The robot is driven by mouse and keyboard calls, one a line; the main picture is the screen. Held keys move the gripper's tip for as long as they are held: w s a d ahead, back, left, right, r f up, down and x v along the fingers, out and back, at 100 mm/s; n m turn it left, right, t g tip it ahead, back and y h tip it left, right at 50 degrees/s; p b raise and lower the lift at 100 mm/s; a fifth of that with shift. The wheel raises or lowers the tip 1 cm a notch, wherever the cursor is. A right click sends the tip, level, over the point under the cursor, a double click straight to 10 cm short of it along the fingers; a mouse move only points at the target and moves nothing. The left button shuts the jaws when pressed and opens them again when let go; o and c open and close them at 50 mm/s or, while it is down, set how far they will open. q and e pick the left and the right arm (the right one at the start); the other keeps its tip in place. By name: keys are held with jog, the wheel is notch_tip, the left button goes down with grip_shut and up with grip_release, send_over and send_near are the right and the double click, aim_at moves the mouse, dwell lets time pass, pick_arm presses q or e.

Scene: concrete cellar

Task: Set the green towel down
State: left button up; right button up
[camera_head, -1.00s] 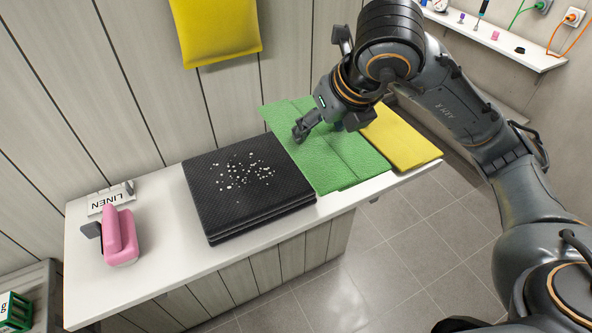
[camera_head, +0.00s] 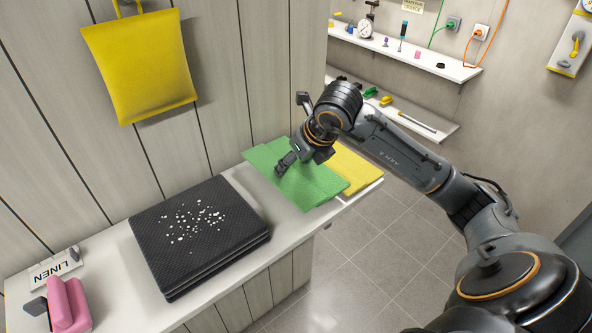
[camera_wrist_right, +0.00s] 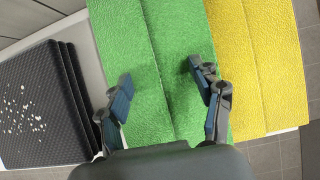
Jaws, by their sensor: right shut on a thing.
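The green towel (camera_head: 312,182) is folded and lies flat over the far right part of the white counter, beside a yellow towel (camera_head: 357,172). It also fills the middle of the right wrist view (camera_wrist_right: 165,60). My right gripper (camera_head: 284,165) is over the green towel, with its fingers low at the cloth and shut on it. In the right wrist view the fingers (camera_wrist_right: 163,95) stand apart with green cloth between them. Whether the towel's underside rests fully on the counter is hidden. My left gripper is not in view.
A black folded stack (camera_head: 200,235) with white specks lies left of the green towel. A LINEN sign (camera_head: 55,266) and a pink object (camera_head: 68,303) stand at the counter's left end. A yellow cushion-like cloth (camera_head: 140,65) hangs on the wall. Shelves (camera_head: 410,55) stand behind.

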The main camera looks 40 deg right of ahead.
aim_at(300, 169)
jog(key=f+p, duration=0.1)
jog(key=f, duration=0.2)
jog(key=shift+d, duration=0.2)
jog(key=shift+f, duration=0.2)
jog(key=shift+f, duration=0.2)
jog(key=o, duration=1.2)
jog(key=shift+r, duration=0.1)
jog(key=shift+r, duration=0.1)
